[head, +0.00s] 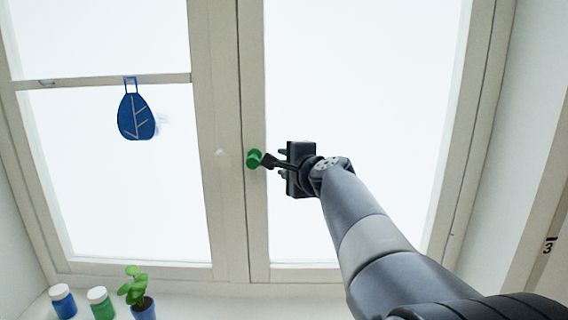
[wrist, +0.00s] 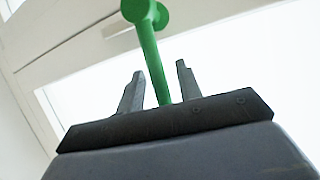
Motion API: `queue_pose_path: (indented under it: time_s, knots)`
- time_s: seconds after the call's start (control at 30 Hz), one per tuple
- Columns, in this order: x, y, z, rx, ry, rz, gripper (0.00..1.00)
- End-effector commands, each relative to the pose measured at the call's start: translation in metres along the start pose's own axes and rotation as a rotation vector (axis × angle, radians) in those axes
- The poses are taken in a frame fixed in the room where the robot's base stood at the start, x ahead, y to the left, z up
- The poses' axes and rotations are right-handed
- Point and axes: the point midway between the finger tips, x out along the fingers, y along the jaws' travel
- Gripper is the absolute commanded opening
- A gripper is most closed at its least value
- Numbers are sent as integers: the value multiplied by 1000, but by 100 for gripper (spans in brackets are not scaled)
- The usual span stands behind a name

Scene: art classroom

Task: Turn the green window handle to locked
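The green window handle (head: 254,159) sits on the middle frame post of the window in the head view. In the wrist view the green handle (wrist: 150,40) shows its round base at the top and its lever running down between my fingers. My gripper (head: 283,162) is at the handle, to its right in the head view, and hides most of the lever there. In the wrist view my gripper (wrist: 158,85) has its two fingers apart, one on each side of the lever, with visible gaps. The lever's lower end is hidden behind the gripper body.
A blue leaf ornament (head: 136,116) hangs on the left pane's crossbar. On the sill at lower left stand a blue jar (head: 62,301), a green jar (head: 101,303) and a plant in a blue pot (head: 143,309). The right pane around my arm is clear.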

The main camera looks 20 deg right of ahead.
Motion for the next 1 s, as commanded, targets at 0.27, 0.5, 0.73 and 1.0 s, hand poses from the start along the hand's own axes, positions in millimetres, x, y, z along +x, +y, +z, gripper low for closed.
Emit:
queue_pose_path:
  time_s: [0.27, 0.5, 0.73, 1.0]
  knots:
    - [0, 0, 0, 0, 0, 0, 11]
    - [0, 0, 0, 0, 0, 0, 0]
    - [0, 0, 0, 0, 0, 0, 0]
    - [0, 5, 0, 22, -5, -10, 0]
